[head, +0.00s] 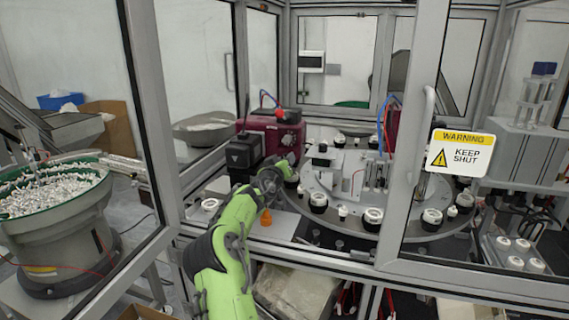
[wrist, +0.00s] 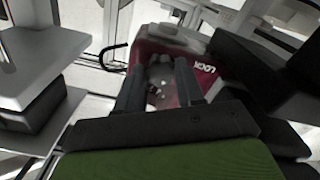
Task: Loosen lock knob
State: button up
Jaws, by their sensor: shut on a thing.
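The lock knob (wrist: 160,88) is a small grey part on the front of a dark red unit (wrist: 205,85) with white "LOCK" lettering. In the wrist view my gripper (wrist: 159,70) has one dark finger on each side of the knob and is shut on it. The fingers hide the knob's sides, and its turn angle is hard to read. In the head view the dark red unit (head: 258,124) stands behind the rotary table's left side, and my green arm reaches up to it. The knob cannot be made out there.
A black box-shaped part (head: 243,152) stands close left of my wrist. The rotary table (head: 318,222) with several white-topped black holders lies to the right. An open door with a warning sign (head: 460,153) is at right.

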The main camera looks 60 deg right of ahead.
jog(key=n+p, duration=0.4)
jog(key=n, duration=1.4)
jog(key=shift+n, duration=0.7)
jog(key=o, duration=1)
jog(key=shift+o, duration=0.2)
